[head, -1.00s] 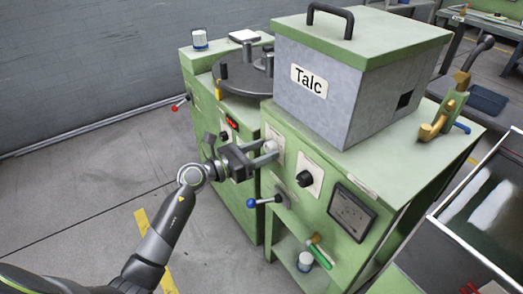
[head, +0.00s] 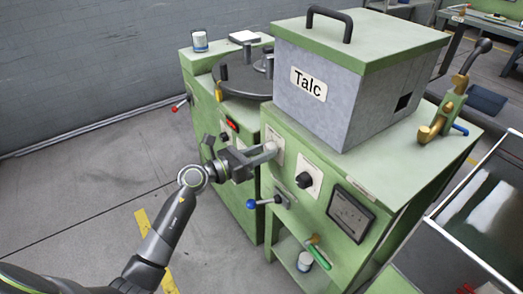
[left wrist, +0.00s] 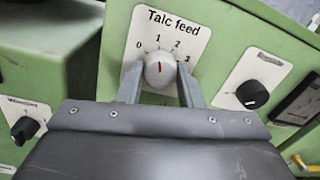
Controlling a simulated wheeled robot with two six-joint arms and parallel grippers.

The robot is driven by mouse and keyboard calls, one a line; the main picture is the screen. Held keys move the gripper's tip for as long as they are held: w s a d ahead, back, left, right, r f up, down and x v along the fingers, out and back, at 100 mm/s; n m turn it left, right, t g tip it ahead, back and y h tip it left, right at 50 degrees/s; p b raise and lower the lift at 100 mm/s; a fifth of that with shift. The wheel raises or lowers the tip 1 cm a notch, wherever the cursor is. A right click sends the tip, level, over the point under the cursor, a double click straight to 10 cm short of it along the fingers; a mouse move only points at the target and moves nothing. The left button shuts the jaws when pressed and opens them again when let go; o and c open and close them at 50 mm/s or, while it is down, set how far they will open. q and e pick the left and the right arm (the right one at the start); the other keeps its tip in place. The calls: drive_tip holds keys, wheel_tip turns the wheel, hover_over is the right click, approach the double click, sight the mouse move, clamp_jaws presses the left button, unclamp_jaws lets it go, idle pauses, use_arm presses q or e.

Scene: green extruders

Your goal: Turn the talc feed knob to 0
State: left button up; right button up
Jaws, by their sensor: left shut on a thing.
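The talc feed knob (left wrist: 160,70) is a round, light grey knob with a red pointer line. It sits on a white plate marked "Talc feed" (left wrist: 172,22) with 0, 1, 2 and 3. In the left wrist view the red line points up, near the 1 mark, short of the 2. My left gripper (left wrist: 160,90) is shut on the knob, one finger on each side. In the head view the left gripper (head: 270,150) reaches the green machine's front, its fingers covering part of the knob. My right gripper is out of view.
A black knob (head: 305,180) on its own white plate is to the right. A blue-tipped lever (head: 252,204) sticks out below. The grey talc box (head: 320,95) stands on top. A dark display (head: 350,213) is further right. Open floor lies left.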

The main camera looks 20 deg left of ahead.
use_arm(q)
drive_tip(key=n+p, duration=0.2)
drive_tip(key=n, duration=0.1)
drive_tip(key=shift+r+p, duration=0.15)
drive_tip(key=shift+p, duration=0.25)
drive_tip(key=shift+n+p, duration=1.75)
drive_tip(key=shift+n, duration=0.35)
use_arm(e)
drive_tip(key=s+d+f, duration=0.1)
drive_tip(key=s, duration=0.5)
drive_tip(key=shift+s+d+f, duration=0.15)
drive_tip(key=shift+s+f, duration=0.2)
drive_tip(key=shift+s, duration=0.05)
use_arm(q)
drive_tip(key=shift+f, duration=0.2)
drive_tip(key=o, duration=1)
